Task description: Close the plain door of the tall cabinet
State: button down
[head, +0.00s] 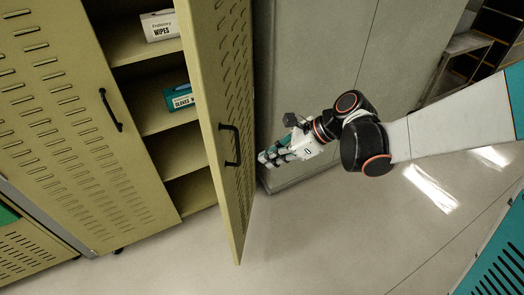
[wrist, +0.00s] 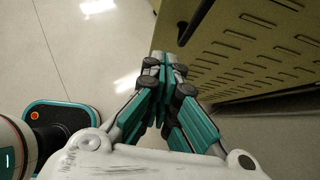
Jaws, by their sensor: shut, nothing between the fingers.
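The tall tan cabinet (head: 60,130) stands at left in the head view. Its left door is closed; its right door (head: 212,60) stands open, with slots and a black handle (head: 229,145). No plain, slotless door shows on this cabinet. Shelves show in the opening. My gripper (head: 266,157) is shut and empty, to the right of the open door, on its handle side. In the wrist view, the shut fingertips (wrist: 165,62) are beside the slotted door face (wrist: 250,50); whether they touch it I cannot tell. A black handle (wrist: 194,22) shows past the fingertips.
A white wipes box (head: 161,25) and a teal glove box (head: 181,97) sit on the shelves. A tall grey cabinet (head: 325,50) stands behind my arm. Open shelving (head: 470,45) is at upper right. The pale floor (head: 330,235) in front is clear.

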jog(key=b, duration=0.3)
send_near(223, 174)
notch_tip(223, 174, down, 3)
jog(key=d, duration=0.1)
jog(key=shift+w+a+f+b, duration=0.1)
jog(key=shift+a+b, duration=0.2)
jog(key=shift+a, duration=0.75)
jog(key=shift+w+a+f+b, duration=0.1)
jog(key=shift+a+b, duration=0.15)
jog(key=shift+a, duration=0.8)
